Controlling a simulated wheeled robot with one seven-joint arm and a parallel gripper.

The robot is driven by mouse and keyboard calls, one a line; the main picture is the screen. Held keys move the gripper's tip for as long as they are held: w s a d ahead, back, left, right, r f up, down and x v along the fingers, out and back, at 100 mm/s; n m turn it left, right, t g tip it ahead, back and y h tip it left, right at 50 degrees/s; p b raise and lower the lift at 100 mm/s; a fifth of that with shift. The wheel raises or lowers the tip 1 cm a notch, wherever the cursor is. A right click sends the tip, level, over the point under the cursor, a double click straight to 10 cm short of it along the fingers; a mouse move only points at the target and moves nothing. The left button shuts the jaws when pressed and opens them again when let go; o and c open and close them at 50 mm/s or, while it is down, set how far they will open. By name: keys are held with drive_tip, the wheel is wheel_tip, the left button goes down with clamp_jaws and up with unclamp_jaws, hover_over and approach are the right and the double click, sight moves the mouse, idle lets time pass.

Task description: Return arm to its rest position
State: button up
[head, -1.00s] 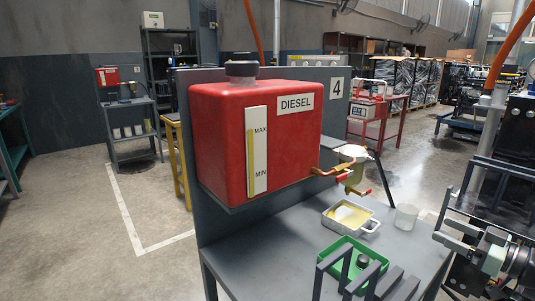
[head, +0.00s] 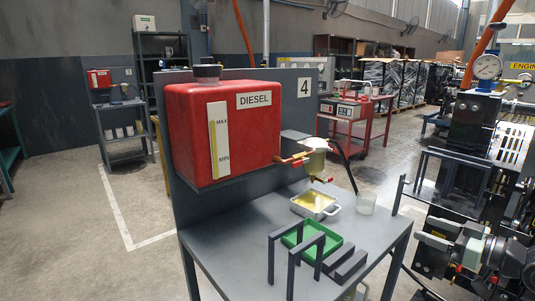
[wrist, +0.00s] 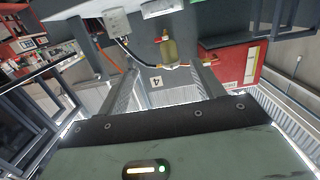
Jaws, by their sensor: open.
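My gripper (wrist: 166,88) shows in the wrist view as two grey fingers spread apart, with nothing between them. My gripper does not show in the head view. Beyond the fingers, the wrist view looks upside down at the yellowish filter bowl (wrist: 168,50), the panel with the number 4 and the red diesel tank (wrist: 236,68). The fingers appear apart from all of these. In the head view, the tank (head: 232,130) hangs on the panel with its dark cap (head: 207,72) on.
Engine equipment (head: 470,250) crowds the right side. Open floor (head: 90,240) lies at left.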

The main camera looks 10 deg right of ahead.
drive_tip(key=a+g+h, duration=0.2)
drive_tip(key=a, duration=0.3)
drive_tip(key=w+a+g+h+p, duration=0.1)
drive_tip(key=a+g+h, duration=0.1)
drive_tip(key=a, duration=0.4)
drive_tip(key=w+a+r+g+h, duration=0.1)
drive_tip(key=a+g, duration=0.1)
drive_tip(key=a, duration=0.4)
drive_tip(key=shift+n+h, duration=0.4)
drive_tip(key=s+a+r+g+h, duration=0.1)
drive_tip(key=s+a, duration=0.3)
drive_tip(key=s, duration=0.5)
drive_tip(key=s+a+r+g+h+p, duration=0.1)
drive_tip(key=s+a+r+g, duration=0.2)
drive_tip(key=s, duration=0.6)
drive_tip(key=s+a+r+g+h, duration=0.1)
drive_tip(key=s+a+g, duration=0.3)
drive_tip(key=s, duration=0.5)
drive_tip(key=a, duration=0.2)
drive_tip(key=shift+a+r, duration=0.3)
drive_tip(key=shift+r, duration=0.1)
